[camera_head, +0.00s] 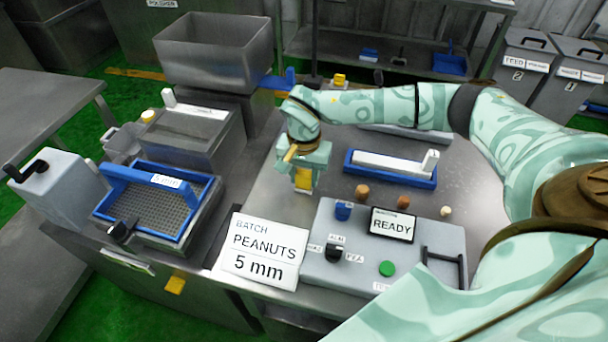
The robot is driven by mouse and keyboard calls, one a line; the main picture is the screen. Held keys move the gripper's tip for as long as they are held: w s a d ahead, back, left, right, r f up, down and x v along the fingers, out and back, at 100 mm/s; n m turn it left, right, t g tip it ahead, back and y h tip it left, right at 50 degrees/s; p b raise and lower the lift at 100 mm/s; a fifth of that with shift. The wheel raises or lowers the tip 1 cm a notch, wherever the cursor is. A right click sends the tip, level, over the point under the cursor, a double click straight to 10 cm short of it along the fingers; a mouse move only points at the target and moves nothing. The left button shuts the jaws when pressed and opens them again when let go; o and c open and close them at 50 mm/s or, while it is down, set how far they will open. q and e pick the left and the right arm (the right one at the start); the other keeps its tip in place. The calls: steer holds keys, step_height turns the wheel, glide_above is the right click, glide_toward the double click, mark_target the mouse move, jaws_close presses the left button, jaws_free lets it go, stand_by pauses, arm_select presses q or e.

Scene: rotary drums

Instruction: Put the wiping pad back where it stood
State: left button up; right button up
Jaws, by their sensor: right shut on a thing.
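My right gripper (303,180) points down over the left part of the steel table, its arm reaching in from the right. It is shut on a small yellow thing, which I take to be the wiping pad (303,178); the fingers hide much of it. I cannot tell whether its lower edge touches the table. A blue tray (412,183) with a white long-handled block (390,163) lies to the right of the gripper, apart from it. My left gripper is not in view.
A control panel (335,277) with a READY display and a batch sign (262,252) stand in front of the gripper. Several small round pieces, one a brown ball (362,191), lie behind the panel. A blue-framed sieve (150,215) and steel hopper (213,50) are left.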

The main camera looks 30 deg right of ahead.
mark_target(304, 173)
steer(key=o, duration=1)
steer(key=shift+f, duration=0.15)
steer(key=shift+o, duration=0.2)
step_height(304, 173, up, 12)
steer(key=p, duration=0.2)
steer(key=shift+r+p, duration=0.2)
steer(key=shift+p, duration=0.1)
